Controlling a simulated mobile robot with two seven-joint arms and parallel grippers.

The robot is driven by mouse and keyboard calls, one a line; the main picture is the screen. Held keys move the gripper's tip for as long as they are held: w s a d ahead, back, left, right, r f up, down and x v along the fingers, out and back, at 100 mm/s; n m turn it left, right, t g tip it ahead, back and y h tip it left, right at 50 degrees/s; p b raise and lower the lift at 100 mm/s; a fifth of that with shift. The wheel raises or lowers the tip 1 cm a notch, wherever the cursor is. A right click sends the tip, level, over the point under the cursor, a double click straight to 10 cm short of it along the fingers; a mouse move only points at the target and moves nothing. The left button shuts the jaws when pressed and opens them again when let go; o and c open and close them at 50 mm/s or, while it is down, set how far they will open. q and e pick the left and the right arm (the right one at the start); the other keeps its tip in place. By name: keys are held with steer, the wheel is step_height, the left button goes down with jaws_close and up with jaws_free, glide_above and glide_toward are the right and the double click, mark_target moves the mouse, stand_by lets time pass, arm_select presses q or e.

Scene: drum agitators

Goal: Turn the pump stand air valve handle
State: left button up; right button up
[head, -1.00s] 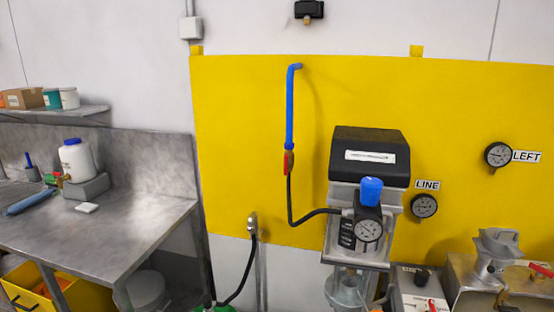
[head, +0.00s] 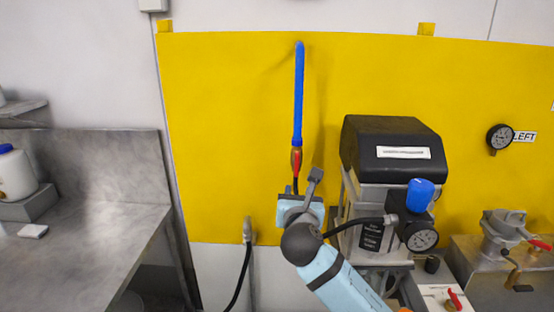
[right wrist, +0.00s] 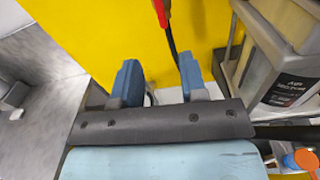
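The air valve handle (head: 296,160) is a small red lever at the lower end of a blue pipe (head: 299,100) on the yellow wall panel. A black hose runs down from it. My right gripper (head: 301,203) is just below the handle in the head view, partly hiding the hose. In the right wrist view my right gripper (right wrist: 158,72) has its two blue fingers apart with nothing between them. The red handle (right wrist: 161,12) is at the top edge there, beyond the fingers and apart from them. My left gripper is not in view.
The pump stand with its black-topped unit (head: 395,152), blue knob (head: 420,194) and gauge (head: 422,238) is close to the right of my gripper. A steel bench (head: 90,240) is at the left. The yellow panel (head: 220,130) left of the pipe is clear.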

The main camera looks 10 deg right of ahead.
mark_target(297, 163)
steer(key=shift+n, duration=0.3)
steer(key=p+x, duration=0.1)
steer(key=x, duration=0.3)
steer(key=r+x, duration=0.1)
steer(key=x, duration=0.3)
steer(key=r+p+x, duration=0.1)
steer(key=x, duration=0.4)
steer(key=shift+w+d+r+p, duration=0.1)
steer(key=shift+p, duration=0.2)
steer(key=shift+w, duration=0.3)
steer(key=shift+w+d, duration=0.1)
steer(key=shift+w, duration=0.1)
jaws_close()
